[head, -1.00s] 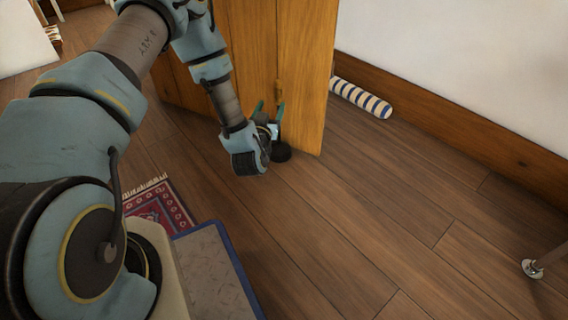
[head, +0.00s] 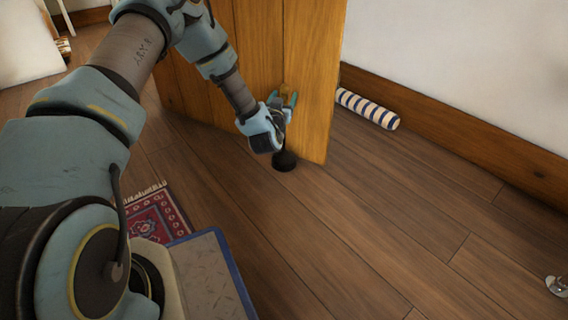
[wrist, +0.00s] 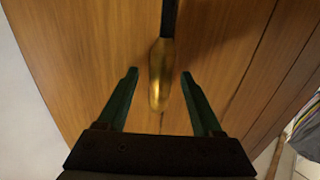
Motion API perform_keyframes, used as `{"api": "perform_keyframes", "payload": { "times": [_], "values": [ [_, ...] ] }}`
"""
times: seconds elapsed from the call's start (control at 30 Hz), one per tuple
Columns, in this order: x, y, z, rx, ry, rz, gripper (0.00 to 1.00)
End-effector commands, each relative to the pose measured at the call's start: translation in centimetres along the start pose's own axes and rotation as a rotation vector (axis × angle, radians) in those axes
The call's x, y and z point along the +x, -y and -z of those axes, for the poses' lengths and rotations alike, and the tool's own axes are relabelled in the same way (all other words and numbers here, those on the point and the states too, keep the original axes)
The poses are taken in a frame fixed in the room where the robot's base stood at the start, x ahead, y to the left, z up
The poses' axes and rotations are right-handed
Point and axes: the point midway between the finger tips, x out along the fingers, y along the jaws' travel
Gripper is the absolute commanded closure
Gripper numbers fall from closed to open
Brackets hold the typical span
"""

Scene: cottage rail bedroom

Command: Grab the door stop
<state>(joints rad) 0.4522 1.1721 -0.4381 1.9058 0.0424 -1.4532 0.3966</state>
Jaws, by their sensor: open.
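The door stop has a round black base (head: 285,161) on the floor against the lower edge of the wooden door (head: 311,80). A brass grip on a thin dark rod, apparently its upper part, shows in the wrist view (wrist: 160,75) in front of the door. My gripper (head: 283,98) is open, its green fingers pointing toward the door above the black base. In the wrist view the fingers (wrist: 160,72) stand on either side of the brass grip, with gaps on both sides. My gripper hides the middle of the door stop in the head view.
A blue-and-white striped roll (head: 368,109) lies along the wall's wooden baseboard (head: 450,133). A red patterned rug (head: 152,215) lies at lower left. A metal foot (head: 558,286) stands at the right edge.

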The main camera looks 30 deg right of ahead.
Motion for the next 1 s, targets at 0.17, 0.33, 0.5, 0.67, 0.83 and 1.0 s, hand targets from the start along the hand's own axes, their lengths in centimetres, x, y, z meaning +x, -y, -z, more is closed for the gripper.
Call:
{"api": "perform_keyframes", "payload": {
  "times": [0.17, 0.33, 0.5, 0.67, 0.83, 1.0],
  "values": [
    [0.47, 0.02, 0.05, 0.0, 0.001, 0.0, 0.33],
    [0.43, 0.01, 0.06, 0.0, 0.001, 0.0, 0.39],
    [0.42, 0.01, 0.05, 0.0, 0.001, 0.0, 0.58],
    [0.41, 0.01, 0.05, 0.0, 0.001, 0.0, 0.76],
    [0.41, 0.01, 0.04, 0.0, 0.001, 0.0, 0.95],
    [0.4, 0.02, 0.03, 0.0, 0.001, 0.0, 1.0]
  ]
}}
